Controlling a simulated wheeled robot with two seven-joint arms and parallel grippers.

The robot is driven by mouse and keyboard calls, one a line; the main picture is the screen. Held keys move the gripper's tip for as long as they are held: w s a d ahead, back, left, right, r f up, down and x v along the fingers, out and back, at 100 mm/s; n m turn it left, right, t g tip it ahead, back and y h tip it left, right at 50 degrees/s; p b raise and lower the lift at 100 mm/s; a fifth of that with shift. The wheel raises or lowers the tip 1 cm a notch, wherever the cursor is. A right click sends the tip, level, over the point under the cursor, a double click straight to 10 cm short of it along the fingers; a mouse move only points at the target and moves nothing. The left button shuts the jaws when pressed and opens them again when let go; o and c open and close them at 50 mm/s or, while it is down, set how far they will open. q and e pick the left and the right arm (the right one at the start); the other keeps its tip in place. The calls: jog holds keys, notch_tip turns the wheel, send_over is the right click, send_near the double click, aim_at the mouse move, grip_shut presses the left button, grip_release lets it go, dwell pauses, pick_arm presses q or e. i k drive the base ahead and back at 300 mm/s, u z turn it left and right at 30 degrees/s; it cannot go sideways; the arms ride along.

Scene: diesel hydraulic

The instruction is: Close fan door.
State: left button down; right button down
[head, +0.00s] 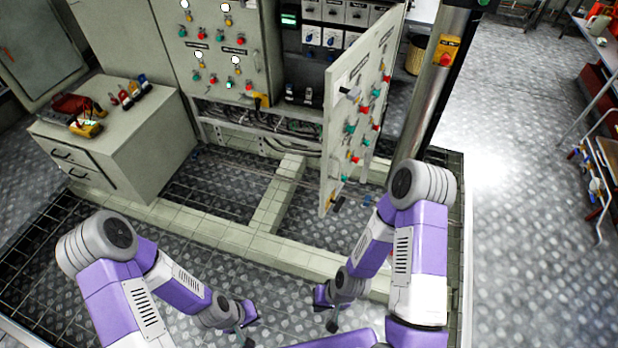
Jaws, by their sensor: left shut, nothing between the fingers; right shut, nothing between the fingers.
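A pale panel door (341,128) with coloured buttons and knobs stands swung open on the right of the electrical cabinet (222,96), its free edge toward me. Its labels are too small to read, so I cannot confirm that it is the fan door. My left gripper (243,334) is low in front of the cabinet, shut and empty. My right gripper (332,318) is shut and empty, in front of and below the door, apart from it.
A grey drawer cabinet (122,148) with tools on top stands at left. A metal post (432,90) with a yellow and red switch stands right of the door. A low tiled ledge (243,240) crosses the floor between me and the cabinet. A bench (600,75) is far right.

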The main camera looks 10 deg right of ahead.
aim_at(365, 64)
jog(key=z, duration=0.65)
jog(key=i, duration=0.3)
jog(key=z, duration=0.25)
